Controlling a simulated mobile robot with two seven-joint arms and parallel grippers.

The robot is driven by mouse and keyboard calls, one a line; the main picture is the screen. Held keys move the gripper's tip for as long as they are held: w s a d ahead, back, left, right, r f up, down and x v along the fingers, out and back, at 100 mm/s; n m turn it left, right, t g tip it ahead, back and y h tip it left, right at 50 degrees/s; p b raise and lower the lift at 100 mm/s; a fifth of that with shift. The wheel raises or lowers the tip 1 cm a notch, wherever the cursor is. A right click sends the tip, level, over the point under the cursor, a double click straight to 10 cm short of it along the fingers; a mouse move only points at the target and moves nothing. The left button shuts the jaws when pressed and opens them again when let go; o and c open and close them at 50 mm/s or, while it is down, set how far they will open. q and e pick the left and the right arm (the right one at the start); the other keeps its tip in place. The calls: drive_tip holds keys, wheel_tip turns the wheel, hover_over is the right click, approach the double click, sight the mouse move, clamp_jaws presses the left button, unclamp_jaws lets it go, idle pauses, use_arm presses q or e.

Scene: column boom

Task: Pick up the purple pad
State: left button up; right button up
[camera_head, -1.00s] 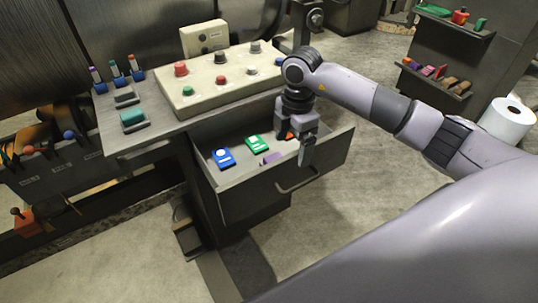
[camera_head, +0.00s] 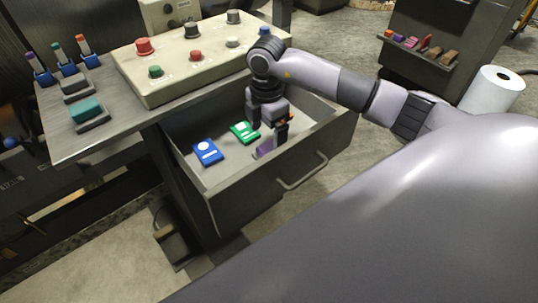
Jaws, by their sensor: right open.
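The purple pad (camera_head: 265,150) lies in the open drawer (camera_head: 225,205), to the right of a green pad (camera_head: 244,132) and a blue pad (camera_head: 208,152). My right gripper (camera_head: 268,138) points down into the drawer. Its jaws are open, with one finger to the left of the pad's upper part and one to the right. The fingers partly hide the purple pad, and I cannot tell whether they touch it. An orange-red thing shows just behind the gripper, mostly hidden. My left gripper is out of view.
The drawer's front wall and handle (camera_head: 303,172) stand close in front of the gripper. A control box with buttons (camera_head: 200,57) sits on the counter above. A teal block (camera_head: 87,111) lies at the counter's left. Shelves and a white roll (camera_head: 492,90) are at the right.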

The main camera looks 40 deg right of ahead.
sight(269, 146)
drive_tip(key=f, duration=0.6)
drive_tip(key=shift+d, duration=0.3)
drive_tip(key=c, duration=1.2)
